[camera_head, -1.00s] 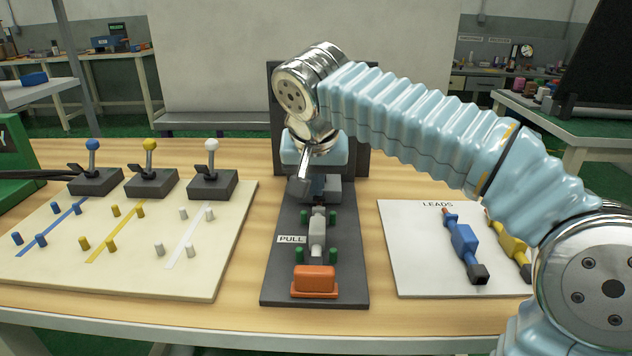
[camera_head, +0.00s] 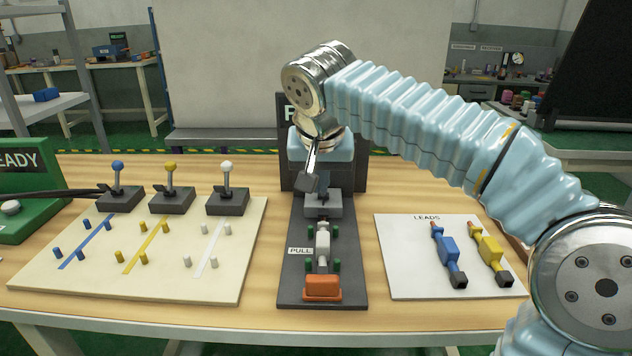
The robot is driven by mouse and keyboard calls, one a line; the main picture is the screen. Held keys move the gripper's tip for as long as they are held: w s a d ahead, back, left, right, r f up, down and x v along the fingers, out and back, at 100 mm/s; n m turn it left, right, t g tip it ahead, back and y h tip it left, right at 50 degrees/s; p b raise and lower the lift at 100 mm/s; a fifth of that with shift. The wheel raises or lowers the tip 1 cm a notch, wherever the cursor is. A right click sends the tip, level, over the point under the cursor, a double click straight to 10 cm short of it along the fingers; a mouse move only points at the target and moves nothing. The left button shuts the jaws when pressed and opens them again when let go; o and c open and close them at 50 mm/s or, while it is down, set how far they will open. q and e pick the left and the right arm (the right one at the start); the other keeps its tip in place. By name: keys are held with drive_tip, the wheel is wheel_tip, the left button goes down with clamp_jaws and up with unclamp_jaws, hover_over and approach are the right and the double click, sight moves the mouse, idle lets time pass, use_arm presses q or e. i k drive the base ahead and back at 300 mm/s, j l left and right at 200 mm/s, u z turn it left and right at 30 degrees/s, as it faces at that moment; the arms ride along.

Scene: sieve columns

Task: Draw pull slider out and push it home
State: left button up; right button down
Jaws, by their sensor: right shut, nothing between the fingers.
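The pull slider (camera_head: 322,242) is a pale grey rod lying between green pegs on a dark base plate (camera_head: 352,290), beside a "PULL" label (camera_head: 299,251). An orange block (camera_head: 323,287) sits at its near end, and a grey block (camera_head: 322,206) stands at its far end. My right gripper (camera_head: 306,184) is shut and empty. It appears just above and left of the grey block; whether it touches is unclear. The orange block is clear of my gripper. My left gripper is not in view.
A cream board (camera_head: 150,270) at left carries three levers with blue, yellow and white knobs. A white "LEADS" board (camera_head: 395,270) at right holds a blue lead (camera_head: 446,249) and a yellow lead (camera_head: 489,247). A dark upright panel stands behind my right gripper.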

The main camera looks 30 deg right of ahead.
sight(319, 287)
drive_tip(key=k+j, duration=0.8)
drive_tip(key=k, duration=0.05)
